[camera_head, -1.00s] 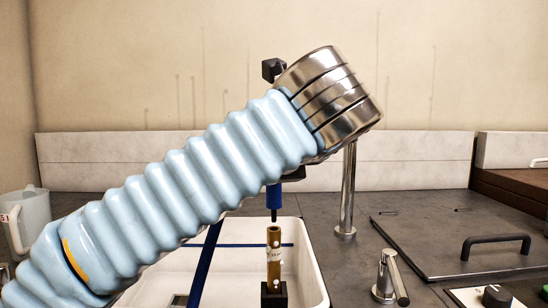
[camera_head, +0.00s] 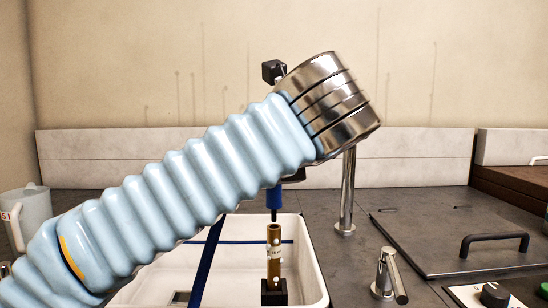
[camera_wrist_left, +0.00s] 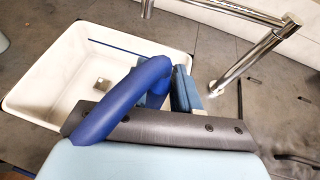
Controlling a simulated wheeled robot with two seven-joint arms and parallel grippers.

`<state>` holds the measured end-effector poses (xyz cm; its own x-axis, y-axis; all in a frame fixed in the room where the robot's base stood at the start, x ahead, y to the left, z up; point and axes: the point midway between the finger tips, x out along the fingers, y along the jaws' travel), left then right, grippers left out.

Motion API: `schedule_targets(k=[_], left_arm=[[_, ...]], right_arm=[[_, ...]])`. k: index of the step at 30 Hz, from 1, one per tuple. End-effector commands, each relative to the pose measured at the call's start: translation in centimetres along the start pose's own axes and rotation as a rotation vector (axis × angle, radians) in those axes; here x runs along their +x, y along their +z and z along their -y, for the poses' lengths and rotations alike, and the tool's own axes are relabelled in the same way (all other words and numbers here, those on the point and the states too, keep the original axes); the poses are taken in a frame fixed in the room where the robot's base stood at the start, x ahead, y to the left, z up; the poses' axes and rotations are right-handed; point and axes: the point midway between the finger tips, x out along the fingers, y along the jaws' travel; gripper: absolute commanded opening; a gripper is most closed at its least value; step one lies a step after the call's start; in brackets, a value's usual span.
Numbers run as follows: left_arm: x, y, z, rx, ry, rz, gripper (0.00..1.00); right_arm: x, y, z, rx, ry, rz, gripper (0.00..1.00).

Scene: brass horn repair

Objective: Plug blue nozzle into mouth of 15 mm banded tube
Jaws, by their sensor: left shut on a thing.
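The blue nozzle (camera_head: 274,200) points straight down below my left arm in the head view, its dark tip just above the mouth of the brass tube (camera_head: 274,238). The tip and mouth look lined up from the front, with little or no gap; I cannot tell if they touch. The tube stands upright in a black block (camera_head: 273,293) and carries a pale label band. My left gripper (camera_wrist_left: 184,90) is shut on the nozzle; in the head view my arm hides most of it. A thick blue hose (camera_wrist_left: 122,98) curves beside it in the wrist view. The tube is hidden there.
The block stands in a white sink (camera_head: 313,262). A chrome tap (camera_head: 347,195) rises behind right, and a smaller chrome fitting (camera_head: 387,275) stands right of the sink. A grey jug (camera_head: 35,215) is at left. A dark lid with a handle (camera_head: 495,240) lies at right.

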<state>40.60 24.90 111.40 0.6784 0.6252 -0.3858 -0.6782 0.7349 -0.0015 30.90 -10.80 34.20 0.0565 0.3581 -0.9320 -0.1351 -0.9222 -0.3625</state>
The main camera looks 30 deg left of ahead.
Motion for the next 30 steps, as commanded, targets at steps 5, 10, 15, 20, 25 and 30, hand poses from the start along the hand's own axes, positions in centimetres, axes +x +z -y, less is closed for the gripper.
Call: schedule_targets(k=[5,10,15,20,25,30], left_arm=[[0.2,-0.5,0.0,0.0,0.0,0.0,0.0],[0.3,-0.9,0.0,-0.001,0.0,0.001,0.0],[0.5,-1.3,0.0,-0.001,0.0,0.0,0.0],[0.7,-1.6,-0.1,-0.001,0.0,0.0,0.0],[0.8,-2.0,0.0,0.0,0.0,0.0,0.0],[1.0,-2.4,0.0,-0.001,0.0,0.0,0.0]], right_arm=[[0.3,0.0,-0.1,0.0,0.0,0.0,0.43],[0.5,0.0,-0.2,0.0,0.0,0.0,0.43],[0.7,0.0,-0.3,0.0,0.0,0.0,0.43],[0.9,0.0,-0.3,0.0,0.0,0.0,0.43],[1.1,0.0,-0.4,0.0,0.0,0.0,0.43],[1.2,0.0,-0.5,0.0,0.0,0.0,0.43]])
